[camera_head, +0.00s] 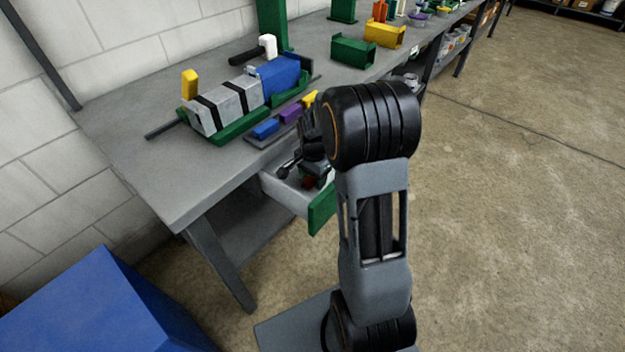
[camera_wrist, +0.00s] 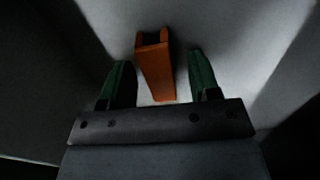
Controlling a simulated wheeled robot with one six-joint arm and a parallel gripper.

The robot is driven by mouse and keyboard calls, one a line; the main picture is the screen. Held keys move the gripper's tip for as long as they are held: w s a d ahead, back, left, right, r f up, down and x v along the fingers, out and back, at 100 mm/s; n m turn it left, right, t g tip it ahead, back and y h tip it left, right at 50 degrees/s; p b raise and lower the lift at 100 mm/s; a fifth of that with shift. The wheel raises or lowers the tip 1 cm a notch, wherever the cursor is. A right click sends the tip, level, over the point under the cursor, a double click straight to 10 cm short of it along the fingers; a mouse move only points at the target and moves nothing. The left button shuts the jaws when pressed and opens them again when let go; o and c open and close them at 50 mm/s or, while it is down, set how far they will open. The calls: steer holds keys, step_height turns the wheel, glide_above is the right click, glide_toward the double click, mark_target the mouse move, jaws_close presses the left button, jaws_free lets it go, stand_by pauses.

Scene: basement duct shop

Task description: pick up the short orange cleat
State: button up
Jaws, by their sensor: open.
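The short orange cleat (camera_wrist: 157,72) lies in a pale drawer in the wrist view, its far end notched or hollow and dark inside. My gripper (camera_wrist: 160,62) is open, with one green finger on each side of the cleat. A gap shows between each finger and the cleat, wider on the right. In the head view, a small orange-red patch (camera_head: 309,182), likely the cleat, shows inside the open drawer (camera_head: 283,193), mostly hidden by my gripper and arm.
The drawer has a green front (camera_head: 322,210) and hangs open under the grey workbench (camera_head: 150,172). Blue (camera_head: 265,128) and purple (camera_head: 290,113) pieces lie near the bench edge above it. A green tray (camera_head: 228,132) holds grey duct sections. A blue box (camera_head: 100,310) stands at lower left.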

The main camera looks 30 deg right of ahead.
steer(key=c, duration=1)
